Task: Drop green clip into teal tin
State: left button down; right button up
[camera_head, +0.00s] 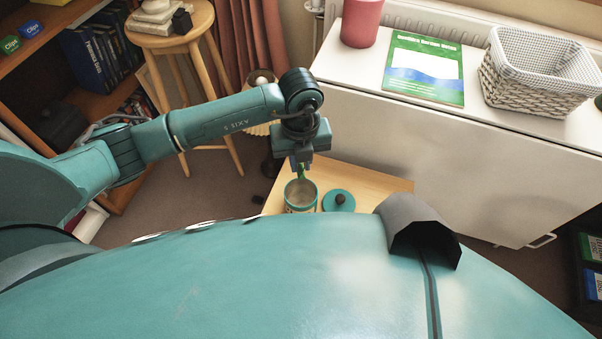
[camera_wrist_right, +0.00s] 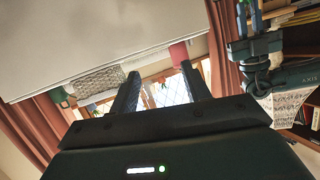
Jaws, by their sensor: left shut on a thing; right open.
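My left gripper (camera_head: 301,166) points down and is shut on the green clip (camera_head: 301,174), mostly hidden between the fingers. The clip shows as a small green piece at the fingertips, over the back part of the tin's mouth; its exact height above the rim is hard to tell. The teal tin (camera_head: 300,208) stands open on the small wooden table, its front partly cut off by my body. Its teal lid (camera_head: 339,201) with a dark knob lies beside it on the right. My right gripper (camera_wrist_right: 160,71) is open and empty in the right wrist view.
The small wooden table (camera_head: 385,182) has bare room right of the lid. A white cabinet behind carries a pink cup (camera_head: 361,22), a green book (camera_head: 425,68) and a wicker basket (camera_head: 540,75). A round wooden stool (camera_head: 172,40) stands at the back left, beside bookshelves.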

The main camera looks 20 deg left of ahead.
pick_arm(q)
jog(key=f+n, duration=0.2)
jog(key=n, duration=0.1)
jog(key=shift+s+d+f+b, duration=0.1)
jog(key=shift+s+f+b, duration=0.1)
jog(key=shift+b, duration=0.1)
jog(key=shift+f+b, duration=0.4)
notch_tip(320, 180, down, 5)
jog(key=b, duration=0.4)
pick_arm(e)
jog(key=shift+n, duration=0.8)
jog(key=f, duration=0.2)
jog(key=a+f, duration=0.1)
jog(key=f, duration=0.1)
jog(key=shift+w, duration=0.3)
pick_arm(q)
jog(key=c, duration=1.3)
grip_release()
